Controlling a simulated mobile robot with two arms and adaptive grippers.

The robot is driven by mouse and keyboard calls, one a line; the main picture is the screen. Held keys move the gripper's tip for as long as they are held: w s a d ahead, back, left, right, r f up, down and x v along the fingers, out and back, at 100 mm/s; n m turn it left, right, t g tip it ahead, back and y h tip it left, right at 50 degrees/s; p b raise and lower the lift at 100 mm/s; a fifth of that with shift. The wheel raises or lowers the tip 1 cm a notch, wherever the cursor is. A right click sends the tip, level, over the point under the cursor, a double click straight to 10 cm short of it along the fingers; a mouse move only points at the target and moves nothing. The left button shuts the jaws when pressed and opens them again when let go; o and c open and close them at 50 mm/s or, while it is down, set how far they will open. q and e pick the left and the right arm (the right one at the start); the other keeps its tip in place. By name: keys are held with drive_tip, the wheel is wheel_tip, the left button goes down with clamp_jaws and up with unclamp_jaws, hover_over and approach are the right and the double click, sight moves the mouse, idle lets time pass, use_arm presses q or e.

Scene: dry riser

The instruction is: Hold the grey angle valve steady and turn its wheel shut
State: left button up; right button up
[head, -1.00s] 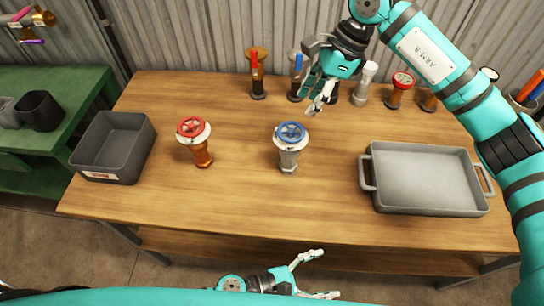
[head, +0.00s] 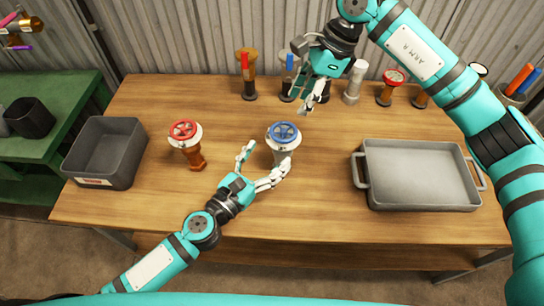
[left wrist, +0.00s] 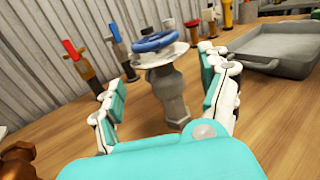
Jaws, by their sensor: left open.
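The grey angle valve (head: 281,153) with a blue wheel (head: 284,132) stands upright near the middle of the wooden table. In the left wrist view its grey body (left wrist: 170,92) and blue wheel (left wrist: 159,40) show between and just beyond the fingers. My left gripper (head: 268,156) is open at the valve's near side, below wheel height. One finger is left of the body and the other overlaps its lower right; contact cannot be told. My right gripper (head: 308,104) hangs behind and right of the wheel, clear of it; its finger opening is unclear.
An orange valve with a red wheel (head: 185,133) stands left of the grey one. A dark grey bin (head: 128,160) is at the left and a grey tray (head: 415,197) at the right. Several other valves (head: 387,88) line the back edge. The front table area is mostly clear.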

use_arm(q)
approach(278, 163)
drive_tip(key=x, duration=0.4)
drive_tip(key=shift+w+d+r, duration=0.2)
drive_tip(key=shift+w+r, duration=0.15)
drive_tip(key=x, duration=0.6)
drive_tip(key=shift+w+f, duration=0.2)
drive_tip(key=shift+f, duration=0.2)
drive_tip(key=shift+w+d, duration=0.4)
drive_tip(key=shift+c, duration=0.4)
